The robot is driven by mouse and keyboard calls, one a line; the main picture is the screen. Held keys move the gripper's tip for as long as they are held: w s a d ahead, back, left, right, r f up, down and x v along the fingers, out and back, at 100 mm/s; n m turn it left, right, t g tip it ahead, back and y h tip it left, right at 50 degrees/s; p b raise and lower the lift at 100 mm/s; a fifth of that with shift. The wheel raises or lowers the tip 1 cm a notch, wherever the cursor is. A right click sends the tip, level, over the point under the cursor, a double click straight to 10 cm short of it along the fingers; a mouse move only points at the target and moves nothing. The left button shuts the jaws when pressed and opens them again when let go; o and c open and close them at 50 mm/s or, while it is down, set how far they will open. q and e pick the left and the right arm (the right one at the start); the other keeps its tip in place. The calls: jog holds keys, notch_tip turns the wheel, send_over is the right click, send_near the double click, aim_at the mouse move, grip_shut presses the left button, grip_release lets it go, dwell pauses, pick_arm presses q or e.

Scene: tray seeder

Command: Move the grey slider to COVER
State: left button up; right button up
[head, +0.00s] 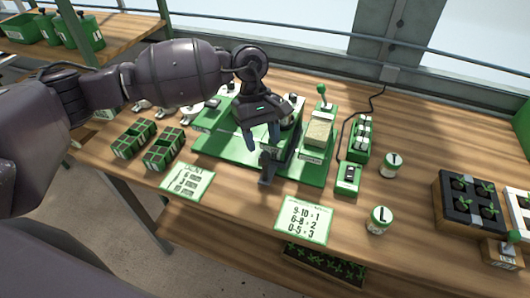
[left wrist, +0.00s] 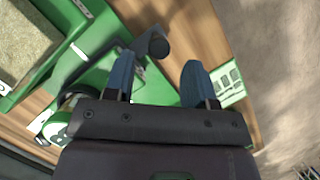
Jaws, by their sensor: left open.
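My left gripper (head: 261,133) is open and empty over the green seeder (head: 225,146), its blue fingertips pointing down. A dark grey handle (head: 267,170) stands out from the seeder's front, just below the fingertips. In the left wrist view this handle (left wrist: 157,46) has a rounded end and lies close to the left-hand finger; I cannot tell whether they touch. A small green box (head: 348,178) with a dark panel and a small light part stands right of the seeder. I cannot tell for sure which part is the grey slider, and no COVER label is readable. My right gripper is out of view.
Green seed packs or trays (head: 165,148) stand left of the seeder. Two round jars, one upper (head: 390,165) and one lower (head: 379,220), stand at right. A number card (head: 304,221) lies at the front edge. A black seedling tray (head: 468,205) is far right.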

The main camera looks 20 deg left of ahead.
aim_at(265, 154)
pick_arm(q)
jog(key=shift+x, duration=2.25)
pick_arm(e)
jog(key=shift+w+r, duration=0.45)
pick_arm(q)
jog(key=shift+c, duration=0.6)
grip_shut()
jog(key=d+b, duration=0.3)
jog(key=d, duration=0.7)
jog(key=shift+s+d+b, duration=0.2)
jog(key=shift+b, duration=0.15)
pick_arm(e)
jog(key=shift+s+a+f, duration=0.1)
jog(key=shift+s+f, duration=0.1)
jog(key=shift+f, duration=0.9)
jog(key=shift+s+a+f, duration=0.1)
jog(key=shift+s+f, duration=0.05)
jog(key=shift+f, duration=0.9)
